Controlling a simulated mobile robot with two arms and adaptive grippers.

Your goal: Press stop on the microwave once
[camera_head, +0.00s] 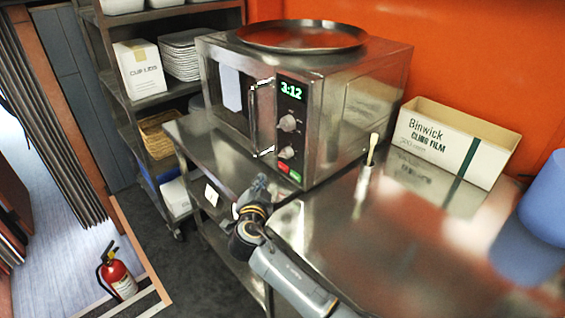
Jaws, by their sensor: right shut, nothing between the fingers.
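A steel microwave (345,115) stands on the metal counter at the back, its door shut. Its control panel has a green display reading 3:12 and two knobs. Below the knobs are a red button (284,168) and a green button (295,177) side by side; their labels are too small to read. My right gripper (260,183) is shut and empty. It is in front of the microwave, to the left of and a little lower than the red button, apart from it in the picture. My left gripper is not in view.
A round tray (301,36) lies on the microwave. A brush (367,165) stands on the counter (400,250) right of it. A cling film box (455,140) and blue container (546,200) are farther right. A shelf rack (150,98) stands left; a fire extinguisher (119,276) is on the floor.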

